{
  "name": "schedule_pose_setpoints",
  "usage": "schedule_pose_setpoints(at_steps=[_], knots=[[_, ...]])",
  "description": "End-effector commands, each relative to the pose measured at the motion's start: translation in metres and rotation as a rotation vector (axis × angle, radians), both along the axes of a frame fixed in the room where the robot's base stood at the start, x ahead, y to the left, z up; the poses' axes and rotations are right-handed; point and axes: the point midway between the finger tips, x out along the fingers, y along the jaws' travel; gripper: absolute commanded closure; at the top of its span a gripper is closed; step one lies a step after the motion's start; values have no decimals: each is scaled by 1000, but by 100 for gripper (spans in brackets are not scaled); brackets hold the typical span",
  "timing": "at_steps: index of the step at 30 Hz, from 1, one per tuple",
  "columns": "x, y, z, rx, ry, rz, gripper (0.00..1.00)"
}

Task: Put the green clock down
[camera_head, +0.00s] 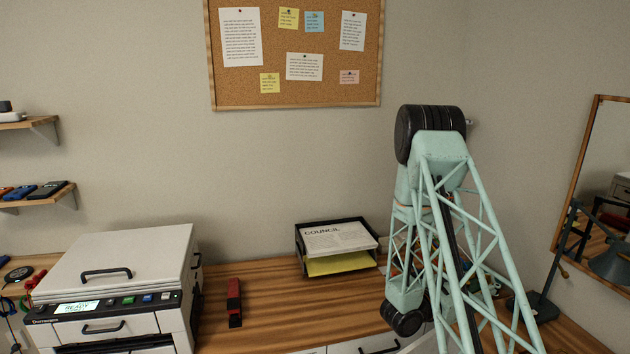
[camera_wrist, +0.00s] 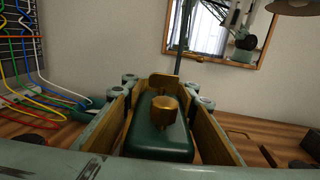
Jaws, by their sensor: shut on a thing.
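In the head view my arm hides the gripper and the clock. The wooden desk (camera_head: 262,290) shows left of my arm.
A printer (camera_head: 115,285) stands at the left and a red stapler (camera_head: 234,302) lies beside it. A paper tray (camera_head: 338,248) is at the back. A desk lamp (camera_head: 545,300) stands at the right. Colored cables (camera_wrist: 30,70) hang at the left in the wrist view. Bare desk lies between stapler and tray.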

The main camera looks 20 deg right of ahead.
Motion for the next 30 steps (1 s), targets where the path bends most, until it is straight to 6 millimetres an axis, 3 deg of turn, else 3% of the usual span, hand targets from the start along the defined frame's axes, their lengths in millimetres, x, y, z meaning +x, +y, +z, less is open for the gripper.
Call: schedule_pose_setpoints(at_steps=[15, 30], knots=[[61, 89, -18, 2, 1, 107, 99], [106, 181, -34, 2, 0, 207, 99]])
